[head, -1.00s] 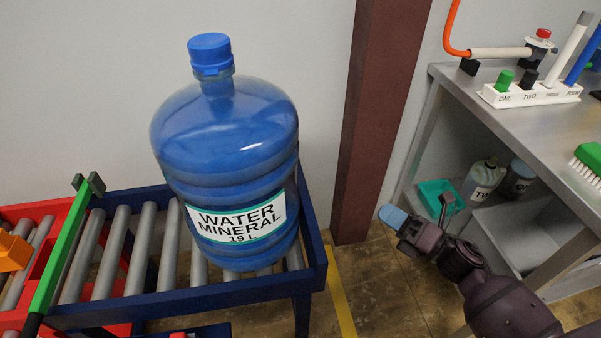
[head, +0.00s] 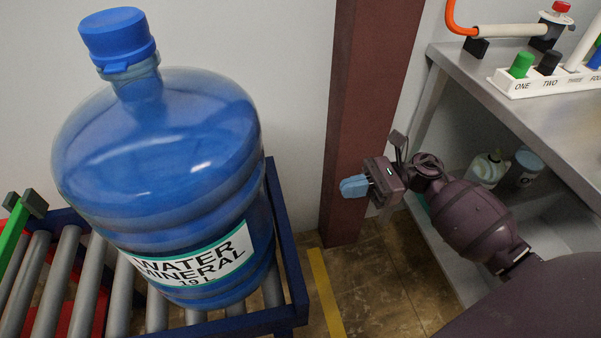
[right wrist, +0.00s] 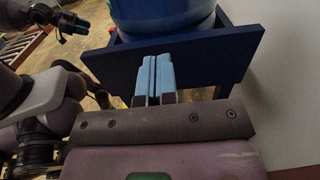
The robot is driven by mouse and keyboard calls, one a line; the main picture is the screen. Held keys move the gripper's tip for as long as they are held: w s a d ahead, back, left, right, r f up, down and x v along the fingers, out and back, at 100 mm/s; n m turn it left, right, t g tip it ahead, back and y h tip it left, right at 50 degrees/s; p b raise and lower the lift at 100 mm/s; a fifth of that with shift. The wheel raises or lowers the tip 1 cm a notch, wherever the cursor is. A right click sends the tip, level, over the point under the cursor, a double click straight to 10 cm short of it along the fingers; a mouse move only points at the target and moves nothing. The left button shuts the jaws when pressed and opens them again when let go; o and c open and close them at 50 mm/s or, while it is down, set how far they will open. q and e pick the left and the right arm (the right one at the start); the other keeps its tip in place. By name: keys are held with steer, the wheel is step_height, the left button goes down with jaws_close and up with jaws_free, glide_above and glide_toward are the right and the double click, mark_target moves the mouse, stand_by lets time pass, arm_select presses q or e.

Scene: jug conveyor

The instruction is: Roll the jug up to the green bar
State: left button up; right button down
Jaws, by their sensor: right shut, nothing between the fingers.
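The blue water jug (head: 160,165) stands upright on the grey rollers of the conveyor (head: 85,290), near its right end; its lower part also shows in the right wrist view (right wrist: 165,14). The green bar (head: 14,232) crosses the conveyor at the left edge of the head view, apart from the jug. My right gripper (head: 354,186) is right of the jug, with a clear gap to it, its blue fingers pointing left. In the right wrist view the fingers (right wrist: 152,78) are shut together and empty, facing the conveyor's end. My left gripper (right wrist: 77,28) shows small at the upper left there; its jaw state is unclear.
The conveyor's blue end frame (head: 283,240) rises beside the jug. A dark red post (head: 352,110) stands behind my right gripper. A grey workbench (head: 480,90) on the right carries a labelled rack (head: 545,80), with bottles (head: 490,168) below. A yellow floor line (head: 325,292) runs past the conveyor.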

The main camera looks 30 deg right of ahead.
steer(key=x, duration=1.3)
steer(key=shift+w+a, duration=0.1)
steer(key=shift+a, duration=0.3)
